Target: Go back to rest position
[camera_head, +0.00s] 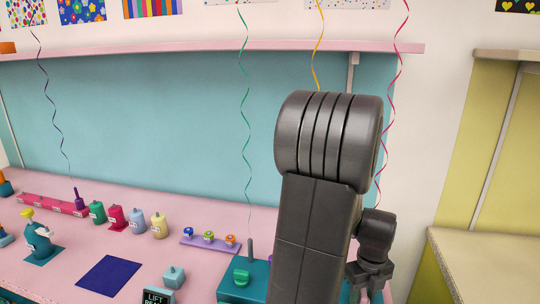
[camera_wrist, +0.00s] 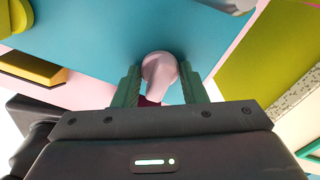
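My gripper (camera_wrist: 160,80) shows in the wrist view as two green fingers standing apart. A pale pink rounded thing (camera_wrist: 160,68) with a dark red part below it shows between the fingers. I cannot tell whether the fingers press on it or it lies beyond them. In the head view my dark arm stands upright at centre right, and the fingertips are not clear there.
A pink table (camera_head: 60,262) holds coloured weights, a lilac strip (camera_head: 211,243) and a dark blue mat (camera_head: 109,275). A teal base (camera_head: 232,290) stands beside my arm. Ribbons hang above. A tan counter (camera_head: 490,265) is at right.

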